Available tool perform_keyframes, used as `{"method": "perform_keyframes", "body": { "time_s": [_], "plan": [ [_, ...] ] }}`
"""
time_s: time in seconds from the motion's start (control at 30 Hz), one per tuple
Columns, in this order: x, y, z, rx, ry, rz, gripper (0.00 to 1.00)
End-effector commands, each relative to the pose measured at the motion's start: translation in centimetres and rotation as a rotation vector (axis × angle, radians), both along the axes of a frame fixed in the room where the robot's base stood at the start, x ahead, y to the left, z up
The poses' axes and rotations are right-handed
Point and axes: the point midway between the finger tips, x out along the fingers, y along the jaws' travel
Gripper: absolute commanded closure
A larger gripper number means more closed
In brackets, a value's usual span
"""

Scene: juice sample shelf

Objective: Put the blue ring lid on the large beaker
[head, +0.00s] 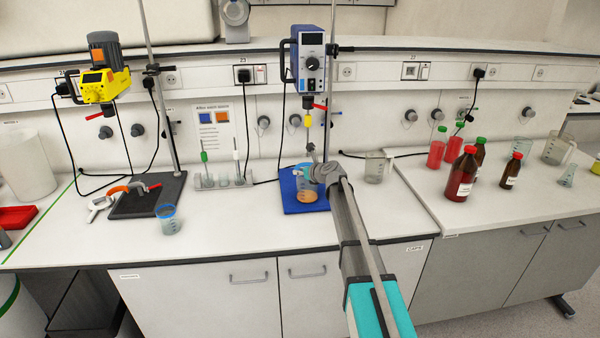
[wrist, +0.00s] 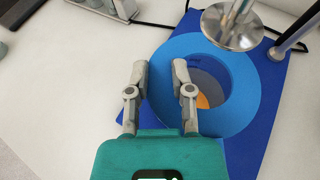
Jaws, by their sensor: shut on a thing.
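The blue ring lid (wrist: 246,90) is a flat light-blue ring in the wrist view. My gripper (wrist: 160,82) is shut on its near left rim, one finger on each side. Through the ring's hole I see orange contents in the large beaker (wrist: 203,101), slightly off-centre. In the head view the large beaker (head: 307,188) stands upright on a blue mat (head: 289,200), with orange liquid low inside. My gripper (head: 313,174) is at its top and hides much of the rim and lid. I cannot tell whether the lid touches the rim.
A metal stirrer part (wrist: 232,27) hangs close to the ring's far side. The blue overhead stirrer (head: 311,58) is on a stand behind the beaker. A blue-rimmed small beaker (head: 169,220) is at left. A glass beaker (head: 375,168) stands to the right.

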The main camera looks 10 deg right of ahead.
Motion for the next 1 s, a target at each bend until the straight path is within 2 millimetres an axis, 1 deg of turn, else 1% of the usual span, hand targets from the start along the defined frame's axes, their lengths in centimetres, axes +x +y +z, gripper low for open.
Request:
{"method": "perform_keyframes", "body": {
  "time_s": [0.23,0.27,0.4,0.47,0.83,1.0],
  "plan": [
    [0.0,0.02,0.01,0.0,0.0,0.0,1.0],
    [0.0,0.02,0.01,0.0,0.0,0.0,0.67],
    [0.0,0.03,0.01,0.0,0.0,0.0,0.41],
    [0.0,0.05,0.0,0.0,0.0,0.0,0.31],
    [0.0,0.07,0.02,0.0,0.0,0.001,0.31],
    [-0.01,0.08,0.33,0.0,0.0,0.001,0.31]
  ]
}}
